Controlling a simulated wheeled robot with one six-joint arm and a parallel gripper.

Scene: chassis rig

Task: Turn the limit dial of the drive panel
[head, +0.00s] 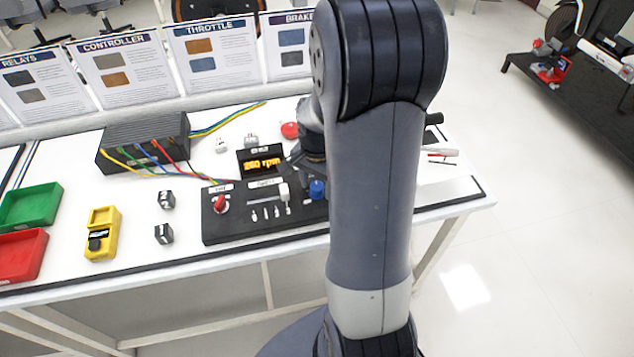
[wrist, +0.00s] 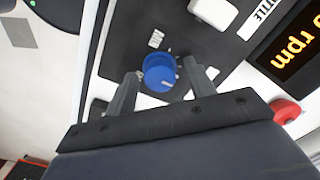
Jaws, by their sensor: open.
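The drive panel (head: 265,222) is a black board on the white bench. Its blue dial (wrist: 160,72), which I take for the limit dial, stands between my gripper's (wrist: 161,76) two fingers in the wrist view. The fingers are open, one on each side of the dial. I cannot tell whether either touches it. A small white label beside the dial is too blurred to read. In the head view the blue dial (head: 317,189) shows just left of my arm. My arm hides the panel's right end and most of my gripper there.
The panel also carries a red knob (head: 220,203), a white slider handle (head: 284,192) and small toggles. An rpm display (head: 262,161) stands behind it, with a red button (head: 290,130) nearby. A yellow meter (head: 102,234) and red and green trays lie left.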

